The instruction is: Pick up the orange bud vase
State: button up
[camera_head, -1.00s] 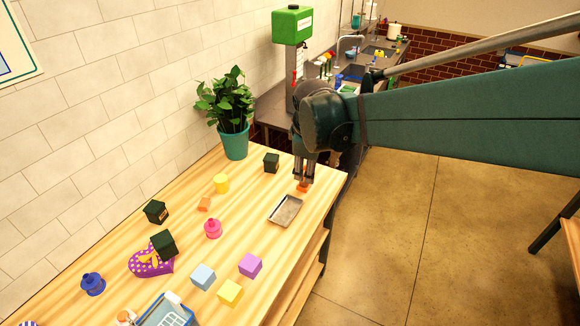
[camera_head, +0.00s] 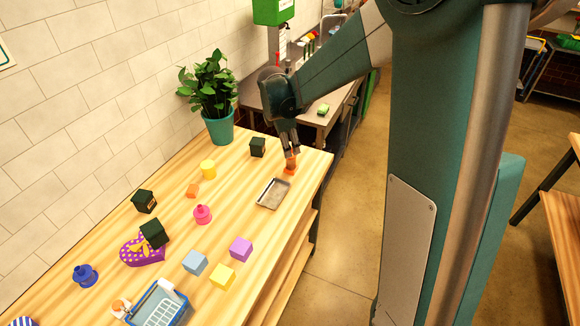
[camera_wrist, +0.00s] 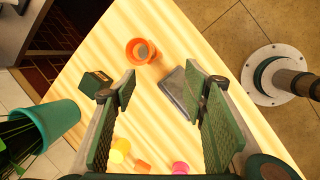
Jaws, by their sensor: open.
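The orange bud vase (camera_head: 290,167) stands on the wooden table near its far right corner, partly covered by my gripper in the head view. In the wrist view the orange vase (camera_wrist: 140,51) shows its round open mouth, beyond my fingertips and between their lines. My gripper (camera_head: 291,151) points down just above or at the vase. In the wrist view my gripper (camera_wrist: 168,92) is open, its two green ridged pads wide apart with nothing between them. I cannot tell how far the fingertips are from the vase.
A grey metal tray (camera_head: 273,194) lies close to the vase. A dark green box (camera_head: 258,147) and a potted plant (camera_head: 218,98) stand to its left. Yellow (camera_head: 208,169), orange (camera_head: 193,190) and pink (camera_head: 202,214) items lie nearer. The table edge is close on the right.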

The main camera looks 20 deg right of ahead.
aim_at(291, 161)
jog(key=w+d+f+n+g, duration=0.1)
jog(key=w+d+f+n, duration=0.1)
jog(key=w+f+n, duration=0.2)
jog(key=shift+w+f+h+p, duration=0.3)
jog(key=shift+w+f, duration=1.2)
jog(key=shift+f, duration=1.35)
jog(key=shift+x, duration=1.25)
jog(key=shift+p+x, duration=0.3)
jog(key=shift+x, duration=2.3)
jog(key=shift+s, duration=0.1)
jog(key=c, duration=1.2)
